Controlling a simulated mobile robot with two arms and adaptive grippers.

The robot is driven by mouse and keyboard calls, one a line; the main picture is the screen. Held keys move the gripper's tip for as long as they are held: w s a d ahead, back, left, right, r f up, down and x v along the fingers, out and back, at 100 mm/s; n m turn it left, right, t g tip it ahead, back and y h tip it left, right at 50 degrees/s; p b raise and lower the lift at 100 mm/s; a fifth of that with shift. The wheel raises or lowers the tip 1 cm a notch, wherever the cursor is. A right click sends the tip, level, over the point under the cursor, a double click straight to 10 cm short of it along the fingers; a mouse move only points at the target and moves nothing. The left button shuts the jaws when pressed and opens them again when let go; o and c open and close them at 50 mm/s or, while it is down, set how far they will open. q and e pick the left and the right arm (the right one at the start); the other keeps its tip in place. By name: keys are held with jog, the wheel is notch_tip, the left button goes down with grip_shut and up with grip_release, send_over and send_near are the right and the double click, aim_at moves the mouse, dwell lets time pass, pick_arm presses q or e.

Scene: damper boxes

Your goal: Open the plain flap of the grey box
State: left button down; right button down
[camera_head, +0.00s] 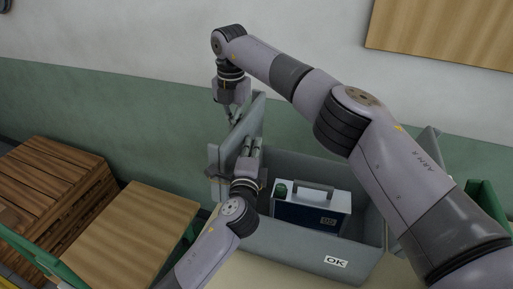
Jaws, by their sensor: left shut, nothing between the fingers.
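The grey box (279,243) stands open at the centre, with an "OK" label on its front wall. A plain grey flap (215,160) stands raised at its left side. Another grey flap edge (433,142) shows at the right, mostly hidden behind my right arm. My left gripper (250,146) is shut and empty, in front of the left flap; whether it touches the flap cannot be told. My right gripper (234,116) points down near the top of that flap. Its fingers are small and overlap the flap, so their opening is unclear.
Inside the box sits a dark blue and white device (304,213) with a handle and a green knob. A wooden crate (52,185) and a wooden-topped table (135,232) stand at the left. A green wall is behind. My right arm crosses over the box's right side.

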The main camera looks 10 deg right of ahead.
pick_arm(q)
jog(key=shift+w+a+f, duration=0.2)
jog(key=shift+a, duration=0.15)
pick_arm(e)
jog(key=f, duration=0.2)
jog(key=s+f, duration=0.1)
jog(key=shift+d+g, duration=0.25)
jog(key=shift+g, duration=0.15)
jog(key=c, duration=2)
grip_release()
jog(key=shift+d, duration=0.1)
jog(key=shift+o, duration=0.6)
jog(key=shift+r, duration=0.3)
jog(key=o, duration=0.3)
jog(key=shift+t, duration=0.4)
jog(key=r, duration=1.3)
jog(key=shift+w+a, duration=0.25)
pick_arm(q)
jog(key=v, duration=1.1)
jog(key=shift+f, duration=0.15)
pick_arm(e)
jog(key=shift+r, duration=0.65)
pick_arm(q)
jog(key=shift+s+a, duration=0.1)
jog(key=shift+a, duration=0.05)
pick_arm(e)
jog(key=shift+s+f, duration=0.1)
